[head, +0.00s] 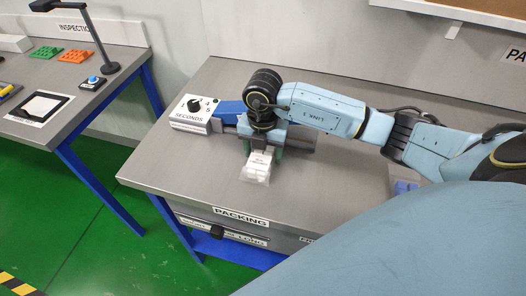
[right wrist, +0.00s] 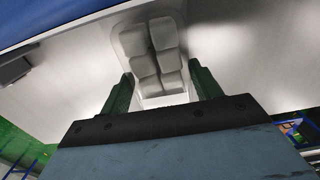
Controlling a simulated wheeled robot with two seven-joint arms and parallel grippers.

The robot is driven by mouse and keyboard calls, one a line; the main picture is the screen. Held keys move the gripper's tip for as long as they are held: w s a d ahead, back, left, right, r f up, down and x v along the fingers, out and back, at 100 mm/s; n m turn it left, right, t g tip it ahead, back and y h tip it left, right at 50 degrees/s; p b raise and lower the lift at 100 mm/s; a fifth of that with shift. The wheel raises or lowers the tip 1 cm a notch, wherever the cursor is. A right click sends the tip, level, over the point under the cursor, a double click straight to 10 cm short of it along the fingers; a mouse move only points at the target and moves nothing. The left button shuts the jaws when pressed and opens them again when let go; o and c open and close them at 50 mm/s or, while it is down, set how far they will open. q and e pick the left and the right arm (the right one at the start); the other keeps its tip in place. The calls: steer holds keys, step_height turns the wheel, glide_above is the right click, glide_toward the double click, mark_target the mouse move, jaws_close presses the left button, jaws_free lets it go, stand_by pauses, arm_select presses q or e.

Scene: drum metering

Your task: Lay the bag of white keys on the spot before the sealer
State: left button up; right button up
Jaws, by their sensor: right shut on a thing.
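The bag of white keys (head: 257,168) is a small clear bag with a white label, just in front of the sealer on the packing table. My right gripper (head: 266,147) points down and is shut on the bag's upper end. In the right wrist view the bag (right wrist: 152,55) shows several white keycaps, between the green fingers (right wrist: 160,92). I cannot tell whether the bag touches the table. The sealer (head: 230,108) is blue and grey, partly hidden behind my right wrist. No marked spot shows; the bag or gripper may cover it. My left gripper is not in view.
A white dial box marked SECONDS (head: 194,111) stands at the sealer's left. The packing table (head: 190,165) is bare left of the bag. A blue item (head: 404,186) lies to the right, partly hidden by my arm. The inspection table (head: 95,112) stands apart at left.

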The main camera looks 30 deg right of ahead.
steer(key=shift+f, duration=0.25)
steer(key=o, duration=1.1)
steer(key=shift+r, duration=0.25)
step_height(320, 180, up, 12)
steer(key=shift+f+p, duration=0.1)
steer(key=shift+p, duration=0.25)
